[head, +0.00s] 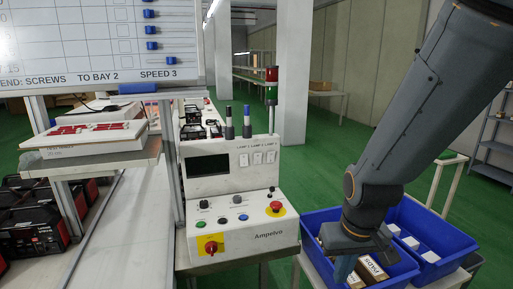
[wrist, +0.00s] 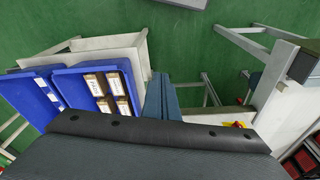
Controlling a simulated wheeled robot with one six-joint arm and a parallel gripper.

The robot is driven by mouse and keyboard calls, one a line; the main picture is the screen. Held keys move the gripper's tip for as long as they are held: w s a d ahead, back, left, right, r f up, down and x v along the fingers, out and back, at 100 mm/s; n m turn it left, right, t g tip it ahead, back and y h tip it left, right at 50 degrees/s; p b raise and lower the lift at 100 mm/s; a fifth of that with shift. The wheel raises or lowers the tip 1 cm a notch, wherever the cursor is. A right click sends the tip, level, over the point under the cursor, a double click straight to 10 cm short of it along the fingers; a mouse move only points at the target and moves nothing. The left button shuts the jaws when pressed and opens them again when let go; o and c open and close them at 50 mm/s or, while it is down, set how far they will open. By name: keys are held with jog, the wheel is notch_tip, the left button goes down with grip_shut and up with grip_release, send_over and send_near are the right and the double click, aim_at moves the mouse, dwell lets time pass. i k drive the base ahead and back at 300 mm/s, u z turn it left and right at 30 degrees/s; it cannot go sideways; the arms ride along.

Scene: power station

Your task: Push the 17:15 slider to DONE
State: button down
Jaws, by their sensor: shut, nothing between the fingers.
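The white schedule board (head: 70,35) is at the upper left in the head view, cut off by the frame's top and left edges. It has rows with a checkbox column and blue sliders at the right. The bottom row's label is partly cut off and ends in "15"; its blue slider (head: 153,60) seems to be the lowest one. The DONE marking is not legible. My gripper (head: 343,268) is far to the lower right of the board, over the blue bins. In the wrist view my gripper (wrist: 160,95) points down with its fingers together and empty.
The Ampelvo control panel (head: 245,220), with buttons and a signal tower (head: 271,85), stands between board and gripper. A blue bin (head: 435,245) holds white boxes; another holds labelled boxes. A shelf with a red-and-white item (head: 95,135) is below the board.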

aim_at(172, 60)
jog(key=z, duration=0.35)
jog(key=k, duration=0.2)
jog(key=u, duration=1.4)
jog(key=i, duration=0.5)
